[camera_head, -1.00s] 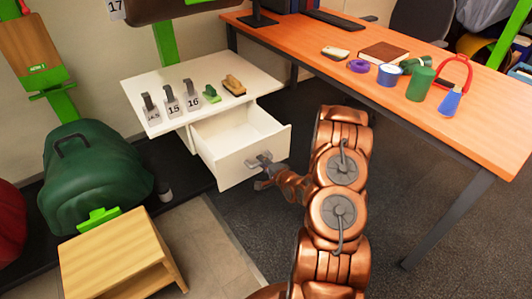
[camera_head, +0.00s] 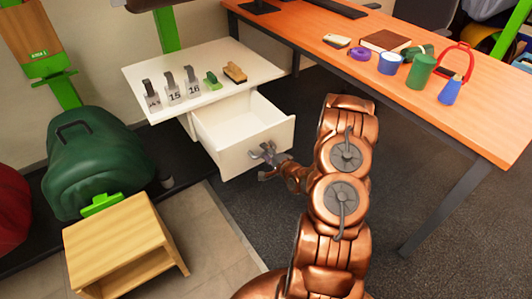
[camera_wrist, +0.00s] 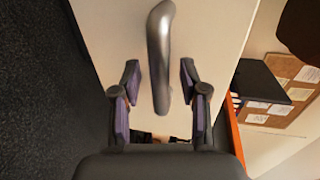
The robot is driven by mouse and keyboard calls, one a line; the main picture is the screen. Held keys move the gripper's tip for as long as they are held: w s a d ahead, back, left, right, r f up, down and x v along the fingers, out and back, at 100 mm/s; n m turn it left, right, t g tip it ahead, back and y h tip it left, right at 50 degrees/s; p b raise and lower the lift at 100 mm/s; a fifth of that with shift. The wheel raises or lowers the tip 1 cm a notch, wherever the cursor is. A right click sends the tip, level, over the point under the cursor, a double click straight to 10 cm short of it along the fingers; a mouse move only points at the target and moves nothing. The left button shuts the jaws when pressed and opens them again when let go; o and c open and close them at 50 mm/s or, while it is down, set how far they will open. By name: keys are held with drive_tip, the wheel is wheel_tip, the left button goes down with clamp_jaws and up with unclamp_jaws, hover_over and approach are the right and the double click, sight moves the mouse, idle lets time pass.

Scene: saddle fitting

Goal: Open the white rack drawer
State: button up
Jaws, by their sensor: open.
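The white rack drawer (camera_head: 240,128) is pulled out below the white rack top (camera_head: 262,66), and its empty inside shows. In the wrist view the white drawer front (camera_wrist: 211,45) fills the middle, with a grey metal handle (camera_wrist: 159,55) running upright in the picture. My gripper (camera_head: 262,158) is at the drawer front in the head view. In the wrist view my gripper (camera_wrist: 160,85) has its two fingers apart, one on each side of the handle's lower end, with gaps showing on both sides. In the head view the handle is largely hidden by the fingers.
Numbered holders (camera_head: 172,90), a green item (camera_head: 212,82) and a brush (camera_head: 235,73) sit on the rack top. An orange desk (camera_head: 480,110) stands at the right. A wooden box (camera_head: 115,240) is at lower left. Dark floor lies clear between drawer and desk.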

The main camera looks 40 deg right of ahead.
drive_tip(key=shift+s, duration=0.1)
drive_tip(key=v, duration=1.2)
idle(0.7)
